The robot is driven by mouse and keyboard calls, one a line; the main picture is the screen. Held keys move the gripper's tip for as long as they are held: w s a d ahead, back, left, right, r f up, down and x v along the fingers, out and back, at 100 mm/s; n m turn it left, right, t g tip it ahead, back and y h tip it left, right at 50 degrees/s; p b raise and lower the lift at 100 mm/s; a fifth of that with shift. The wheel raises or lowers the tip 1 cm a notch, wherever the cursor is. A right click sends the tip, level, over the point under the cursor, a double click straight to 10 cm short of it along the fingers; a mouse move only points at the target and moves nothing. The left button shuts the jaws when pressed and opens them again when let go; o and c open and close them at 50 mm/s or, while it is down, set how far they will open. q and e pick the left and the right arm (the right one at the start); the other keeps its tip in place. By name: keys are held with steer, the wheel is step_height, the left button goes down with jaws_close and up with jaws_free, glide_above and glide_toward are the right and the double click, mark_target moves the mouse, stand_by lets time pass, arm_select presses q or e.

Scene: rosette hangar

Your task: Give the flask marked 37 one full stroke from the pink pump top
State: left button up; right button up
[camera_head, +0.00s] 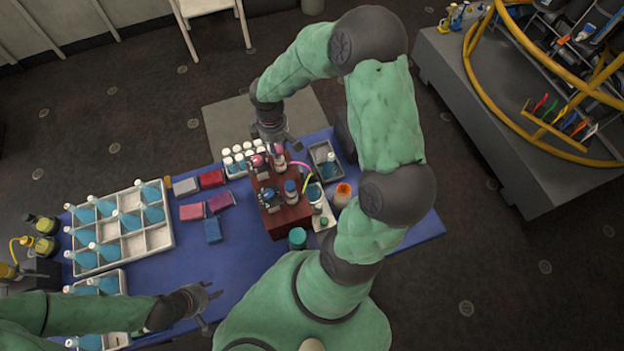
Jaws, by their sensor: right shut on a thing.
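A dark red stand (287,222) on the blue table holds several pump bottles, two with pink tops and two with blue ones. My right gripper (273,143) reaches down at the stand's far end and is shut at the rear pink pump top (279,149), which it partly covers. A pink tube (299,164) curves from there to the right. A flask with blue liquid (330,165) stands in a small grey tray (318,150) right of the stand. No number 37 is readable on any flask. My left gripper (208,297) is open and empty over the near left edge.
A white divided crate (160,236) of blue flasks is at left, with a smaller one (118,340) nearer. The table's middle (240,260) is clear.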

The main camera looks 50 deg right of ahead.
steer(key=shift+r, duration=0.25)
steer(key=shift+f+b, duration=0.7)
steer(key=shift+f, duration=0.35)
stand_by(0.4)
steer(key=o, duration=0.9)
steer(key=shift+c, duration=0.2)
steer(key=shift+r, duration=0.15)
steer(key=shift+r+p, duration=2.65)
steer(key=shift+r, duration=0.75)
